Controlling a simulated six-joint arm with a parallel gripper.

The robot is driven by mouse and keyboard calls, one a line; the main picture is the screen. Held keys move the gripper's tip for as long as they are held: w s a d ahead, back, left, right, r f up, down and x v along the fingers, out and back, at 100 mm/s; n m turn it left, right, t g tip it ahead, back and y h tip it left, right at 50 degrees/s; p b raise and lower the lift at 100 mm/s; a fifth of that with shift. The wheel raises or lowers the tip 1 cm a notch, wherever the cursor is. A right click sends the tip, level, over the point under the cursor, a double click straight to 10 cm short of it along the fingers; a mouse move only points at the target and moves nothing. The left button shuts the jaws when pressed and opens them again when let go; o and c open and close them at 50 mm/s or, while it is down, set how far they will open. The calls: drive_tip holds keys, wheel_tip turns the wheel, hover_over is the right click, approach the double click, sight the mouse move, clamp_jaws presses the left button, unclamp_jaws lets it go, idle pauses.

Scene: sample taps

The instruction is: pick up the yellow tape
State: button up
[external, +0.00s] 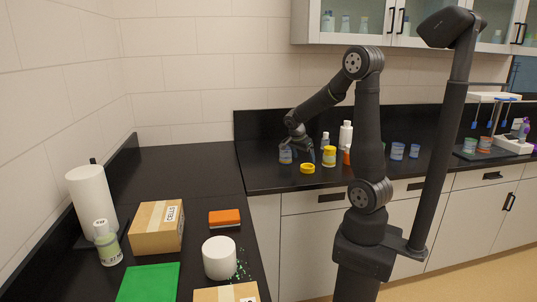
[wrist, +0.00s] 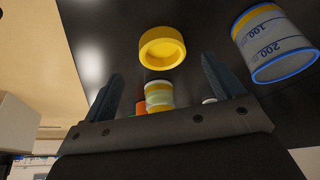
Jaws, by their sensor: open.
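The yellow tape (external: 307,168) is a short yellow ring lying on the black counter near its front edge. In the wrist view, the yellow tape (wrist: 162,62) lies beyond my fingertips, roughly centred between them. My gripper (external: 303,150) is just above and behind the tape in the external view, with fingers pointing down. In the wrist view, my gripper (wrist: 162,70) has its two dark fingers spread wide, with nothing held. It is apart from the tape as far as I can see.
A yellow-labelled jar (external: 329,156) stands right of the tape; it also shows between the fingers in the wrist view (wrist: 159,97). A graduated beaker (wrist: 274,48) is close on the right there. White bottles (external: 346,135) stand behind.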

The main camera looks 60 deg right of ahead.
drive_tip(key=shift+d+x, duration=0.25)
drive_tip(key=shift+x, duration=1.45)
drive_tip(key=shift+d+x, duration=0.25)
drive_tip(key=shift+x, duration=1.45)
drive_tip(key=shift+r, duration=0.25)
drive_tip(key=c, duration=1.1)
